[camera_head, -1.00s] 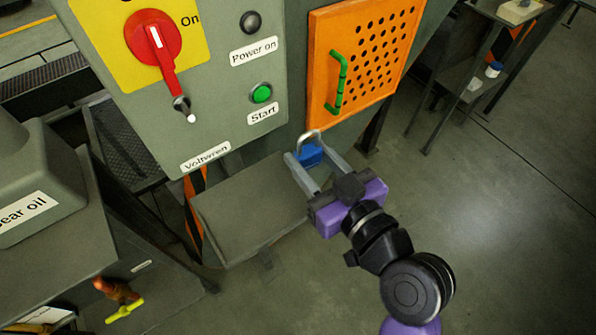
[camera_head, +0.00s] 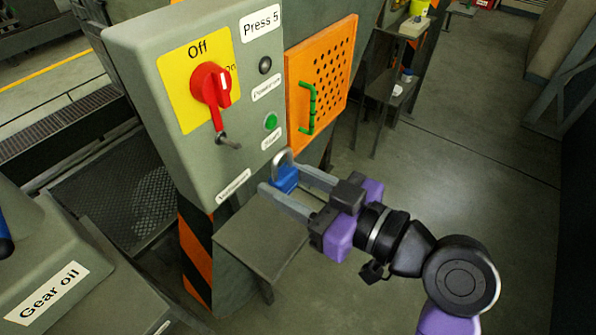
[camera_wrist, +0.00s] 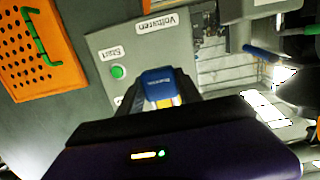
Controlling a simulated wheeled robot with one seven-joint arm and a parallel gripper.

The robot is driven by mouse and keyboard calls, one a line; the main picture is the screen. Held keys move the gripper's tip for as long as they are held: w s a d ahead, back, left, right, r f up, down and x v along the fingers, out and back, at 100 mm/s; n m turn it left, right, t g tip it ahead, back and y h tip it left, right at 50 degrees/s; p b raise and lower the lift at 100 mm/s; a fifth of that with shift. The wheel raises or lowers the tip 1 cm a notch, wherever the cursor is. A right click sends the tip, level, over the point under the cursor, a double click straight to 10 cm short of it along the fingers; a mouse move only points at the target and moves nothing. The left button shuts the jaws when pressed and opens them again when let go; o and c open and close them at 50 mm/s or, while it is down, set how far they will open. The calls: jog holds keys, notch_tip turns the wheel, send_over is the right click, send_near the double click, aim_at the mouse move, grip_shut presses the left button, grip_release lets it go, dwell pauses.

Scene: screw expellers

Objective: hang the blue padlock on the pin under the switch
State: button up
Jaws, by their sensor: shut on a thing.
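The blue padlock (camera_head: 286,179) has a silver shackle pointing up. My gripper (camera_head: 285,188) is shut on its body, and the padlock is held in the air in front of the control box, to the right of the switch. In the wrist view the padlock (camera_wrist: 163,82) shows between my fingers. The red switch (camera_head: 211,88) sits on a yellow plate and its lever points down. The pin (camera_head: 228,140) sticks out of the grey panel just below the lever. The padlock is apart from the pin.
The grey control box (camera_head: 150,100) carries a green start button (camera_head: 271,122). An orange perforated door (camera_head: 322,80) with a green handle (camera_head: 311,108) is to its right. A small grey shelf (camera_head: 262,235) lies below my gripper. A "Gear oil" housing (camera_head: 50,290) stands at lower left.

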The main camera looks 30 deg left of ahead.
aim_at(225, 156)
jog(key=shift+s+f, duration=0.25)
jog(key=shift+s, duration=0.15)
jog(key=shift+a, duration=0.4)
jog(key=shift+w+a+p, duration=0.15)
jog(key=shift+a+p, duration=0.2)
jog(key=shift+a, duration=1.25)
jog(key=shift+w+a+b, duration=0.15)
jog(key=shift+a+b, duration=0.3)
jog(key=shift+a, duration=0.95)
jog(key=shift+w+a+b, duration=0.1)
jog(key=shift+a+b, duration=0.35)
jog(key=shift+a, duration=0.95)
jog(key=shift+a+r, duration=0.1)
jog(key=shift+a, duration=0.05)
jog(key=shift+a+f+b, duration=0.1)
jog(key=shift+f+b, duration=0.15)
jog(key=shift+b, duration=0.1)
